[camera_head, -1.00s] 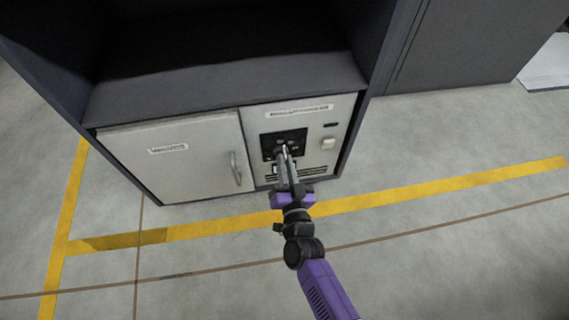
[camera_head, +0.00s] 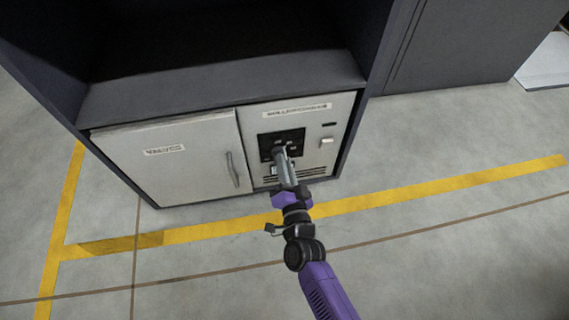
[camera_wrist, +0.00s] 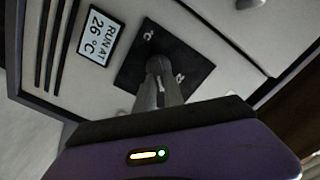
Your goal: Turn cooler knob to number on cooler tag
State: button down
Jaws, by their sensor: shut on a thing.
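The cooler (camera_head: 330,110) is the light panel at the right of the cabinet's lower part. Its black square dial plate (camera_head: 296,136) also fills the middle of the wrist view (camera_wrist: 190,60), with a few white marks, not all readable. The knob (camera_wrist: 158,62) sits on this plate, mostly hidden by my fingers. My gripper (camera_head: 281,152) is shut on the knob, with its fingertips against it, as the wrist view also shows (camera_wrist: 160,78). The knob's pointer direction cannot be told.
A closed cabinet door (camera_head: 180,165) with a handle (camera_head: 232,170) is left of the cooler. A light switch-like block (camera_head: 327,142) is on the cooler's right side. Dark vent slots lie below the dial plate. The floor in front, with yellow lines (camera_head: 400,197), is clear.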

jog(key=c, duration=1.4)
grip_release()
jog(key=shift+c, duration=0.2)
jog(key=p+v, duration=0.2)
jog(key=v, duration=0.5)
jog(key=shift+s+p, duration=0.4)
jog(key=shift+d, duration=0.15)
